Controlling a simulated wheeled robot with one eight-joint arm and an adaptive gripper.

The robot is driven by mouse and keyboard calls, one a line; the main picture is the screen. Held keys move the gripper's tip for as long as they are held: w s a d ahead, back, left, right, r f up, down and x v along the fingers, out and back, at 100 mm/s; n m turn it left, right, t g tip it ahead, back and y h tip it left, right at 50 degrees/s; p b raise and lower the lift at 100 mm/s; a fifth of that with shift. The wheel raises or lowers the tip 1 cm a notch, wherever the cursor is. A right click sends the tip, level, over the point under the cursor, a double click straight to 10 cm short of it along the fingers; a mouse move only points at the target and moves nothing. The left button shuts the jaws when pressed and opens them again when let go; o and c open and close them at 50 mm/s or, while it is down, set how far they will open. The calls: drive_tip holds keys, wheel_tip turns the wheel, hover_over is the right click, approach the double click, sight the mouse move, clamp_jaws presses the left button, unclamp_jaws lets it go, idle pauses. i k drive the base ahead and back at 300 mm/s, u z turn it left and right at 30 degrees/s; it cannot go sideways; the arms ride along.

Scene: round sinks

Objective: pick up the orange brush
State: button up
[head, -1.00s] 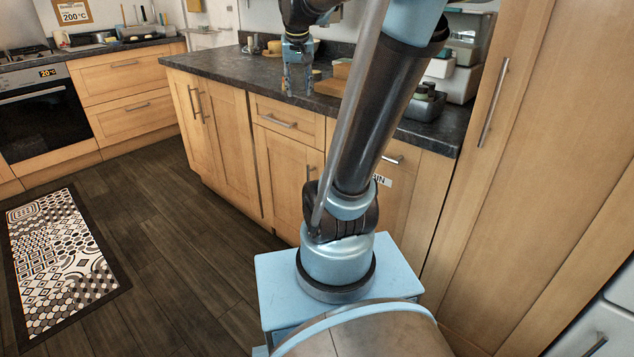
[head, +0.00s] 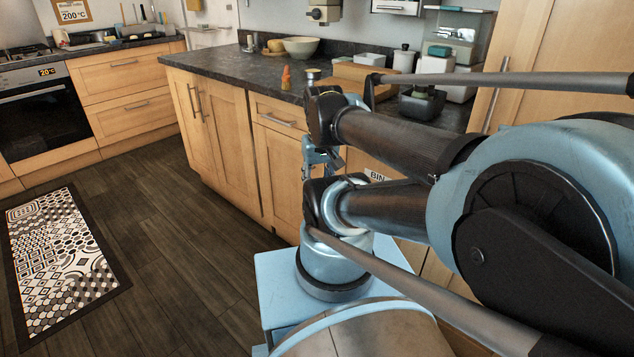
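A small upright orange object (head: 286,77) stands on the dark worktop (head: 225,68) near its front edge. It looks like the orange brush, but it is too small for me to make out bristles. My gripper (head: 320,166) hangs in front of the drawer fronts, below the worktop edge. It is apart from the orange object, lower and to its right. The fingers are small and partly hidden by my arm, so I cannot tell whether they are open or shut.
A pale bowl (head: 300,48) stands at the back of the worktop. A wooden board (head: 357,76) and a dark container (head: 421,103) are on the right. White canisters stand behind. Worktop left of the orange object is mostly clear. A tall cupboard is on the right.

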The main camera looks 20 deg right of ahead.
sight(285, 78)
drive_tip(key=z, duration=0.1)
drive_tip(key=k, duration=0.45)
drive_tip(key=u, duration=0.9)
drive_tip(key=i, duration=1.1)
drive_tip(key=u, duration=0.15)
